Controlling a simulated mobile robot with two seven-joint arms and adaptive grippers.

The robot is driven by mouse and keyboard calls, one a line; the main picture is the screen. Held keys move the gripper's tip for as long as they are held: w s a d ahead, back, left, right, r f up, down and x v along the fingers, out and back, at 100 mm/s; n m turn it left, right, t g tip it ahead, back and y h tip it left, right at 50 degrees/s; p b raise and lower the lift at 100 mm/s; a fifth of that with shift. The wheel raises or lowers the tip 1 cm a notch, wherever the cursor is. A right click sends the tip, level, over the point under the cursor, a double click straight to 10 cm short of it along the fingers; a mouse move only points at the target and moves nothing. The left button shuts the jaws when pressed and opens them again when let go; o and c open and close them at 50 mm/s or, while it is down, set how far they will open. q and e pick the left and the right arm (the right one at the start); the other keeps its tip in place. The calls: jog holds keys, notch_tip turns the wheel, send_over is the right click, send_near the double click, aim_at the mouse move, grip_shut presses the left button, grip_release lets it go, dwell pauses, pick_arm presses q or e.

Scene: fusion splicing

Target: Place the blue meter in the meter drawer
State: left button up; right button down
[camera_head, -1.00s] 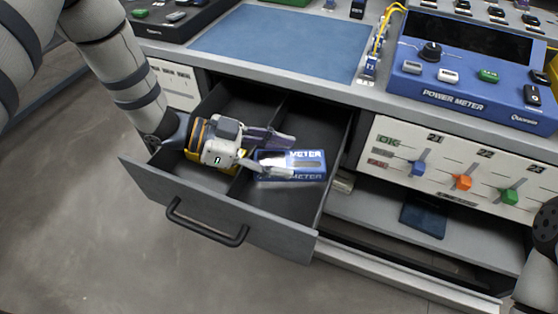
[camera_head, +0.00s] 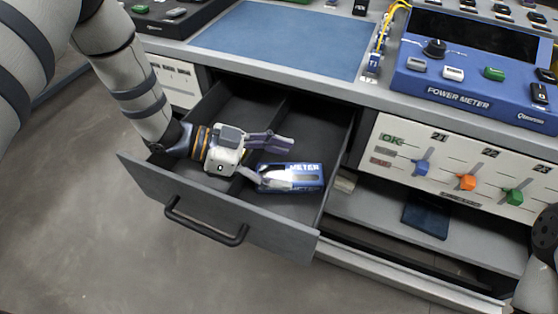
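The blue meter (camera_head: 306,178), a small box with METER in white letters, lies in the right compartment of the pulled-out grey drawer (camera_head: 205,218). My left gripper (camera_head: 275,161) reaches into the drawer from the left, over the divider. Its fingers are spread apart. The upper finger is clear above the meter, and the lower finger overlaps the meter's left end; I cannot tell if they touch. My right gripper is out of view; only part of my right arm shows at the right edge.
The drawer's left compartment (camera_head: 238,107) looks empty where it shows. A blue mat (camera_head: 285,40) lies on the bench above. A blue power meter unit (camera_head: 470,95) stands at the right. A dark blue cloth-like item (camera_head: 426,217) sits on the lower shelf.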

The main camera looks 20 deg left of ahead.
pick_arm(q)
jog(key=shift+s+a+r+p, duration=0.1)
jog(key=shift+a+r+p, duration=0.1)
jog(key=shift+a+r, duration=0.25)
jog(key=shift+s+a+r+p, duration=0.1)
jog(key=shift+a+r+p, duration=0.1)
jog(key=shift+r, duration=0.4)
jog(key=v, duration=1)
jog(key=shift+a+p, duration=0.25)
jog(key=shift+p, duration=0.1)
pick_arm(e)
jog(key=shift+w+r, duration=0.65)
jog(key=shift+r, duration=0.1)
pick_arm(q)
jog(key=shift+s, duration=0.1)
